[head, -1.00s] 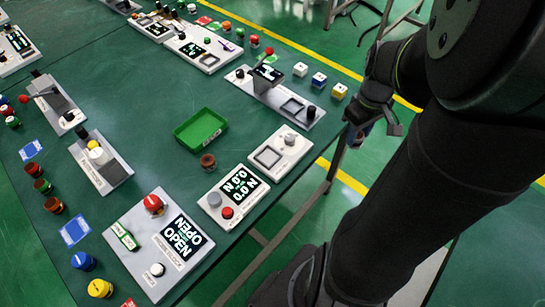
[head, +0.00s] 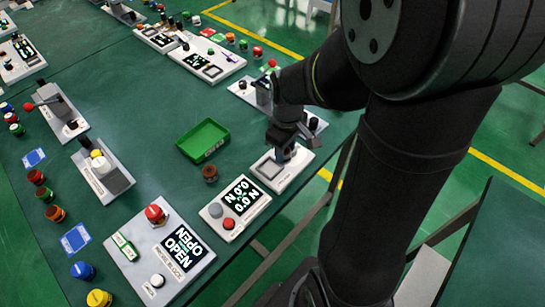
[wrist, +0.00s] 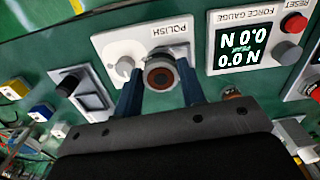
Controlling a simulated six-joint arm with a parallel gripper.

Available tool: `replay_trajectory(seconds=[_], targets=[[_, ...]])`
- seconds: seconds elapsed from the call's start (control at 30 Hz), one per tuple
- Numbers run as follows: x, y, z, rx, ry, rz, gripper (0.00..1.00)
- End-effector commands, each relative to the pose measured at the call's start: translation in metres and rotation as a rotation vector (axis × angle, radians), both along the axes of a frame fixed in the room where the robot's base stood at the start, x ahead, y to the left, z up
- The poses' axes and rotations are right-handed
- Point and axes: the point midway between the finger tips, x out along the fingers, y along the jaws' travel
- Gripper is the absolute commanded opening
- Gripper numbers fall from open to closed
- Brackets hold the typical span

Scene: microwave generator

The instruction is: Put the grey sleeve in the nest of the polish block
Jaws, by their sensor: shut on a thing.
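The grey sleeve (wrist: 160,76) shows end-on in the wrist view as a grey ring with a reddish-brown inside. My gripper (wrist: 161,84) is shut on it, one blue finger on each side. The white polish block (wrist: 112,48) is behind it, with its POLISH label and a knob at the left. The sleeve covers part of the block and its nest in this view. In the head view my gripper (head: 285,153) is over the right part of the polish block (head: 265,182), whose square nest frame shows at its left. The sleeve's height above it is unclear.
The force gauge (head: 235,207) stands just left of the block, reading 0.0 N. A green tray (head: 203,140) and a small brown round part (head: 210,173) are behind it. A panel with an OPEN display (head: 160,250) is at front left. The table edge runs close on the right.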

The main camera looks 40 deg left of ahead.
Motion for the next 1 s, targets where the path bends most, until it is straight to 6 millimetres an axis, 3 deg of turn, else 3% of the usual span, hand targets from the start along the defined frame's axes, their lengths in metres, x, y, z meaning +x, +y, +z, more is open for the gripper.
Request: replay_trajectory(seconds=[0.1,0.27,0.63,1.0], targets=[[-0.012,0.021,-0.015,-0.002,0.002,0.005,0.09],[-0.018,0.035,-0.023,0.0,0.0,0.001,0.09],[-0.019,0.036,-0.062,-0.002,0.001,-0.001,0.09],[-0.018,0.036,-0.066,0.001,-0.001,-0.001,0.09]])
